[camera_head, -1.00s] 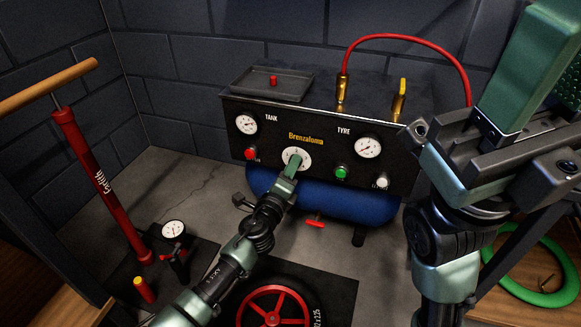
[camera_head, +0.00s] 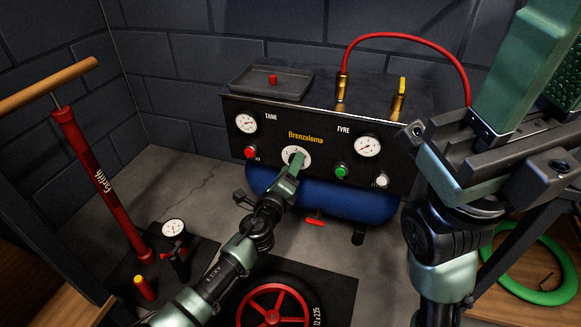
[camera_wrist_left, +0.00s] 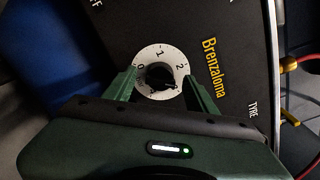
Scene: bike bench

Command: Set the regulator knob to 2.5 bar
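The regulator knob (camera_wrist_left: 160,75) is a small black knob on a white numbered dial (camera_wrist_left: 157,52), on the black front panel of the compressor. In the head view the dial (camera_head: 303,154) sits between the TANK and TYRE gauges, partly hidden by my gripper. My left gripper (camera_head: 297,163) is at the dial. In the left wrist view its green fingers (camera_wrist_left: 160,77) stand either side of the knob, with white dial showing between. The knob's setting is too dark to read. My right gripper (camera_head: 545,75) is raised, empty and open at the upper right.
The TANK gauge (camera_head: 246,123), TYRE gauge (camera_head: 367,146), red button (camera_head: 250,152), green button (camera_head: 341,171) and white button (camera_head: 381,181) surround the dial. A red hose (camera_head: 405,37) arches above. A red pump (camera_head: 97,180) stands left; a red wheel (camera_head: 273,305) lies in front.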

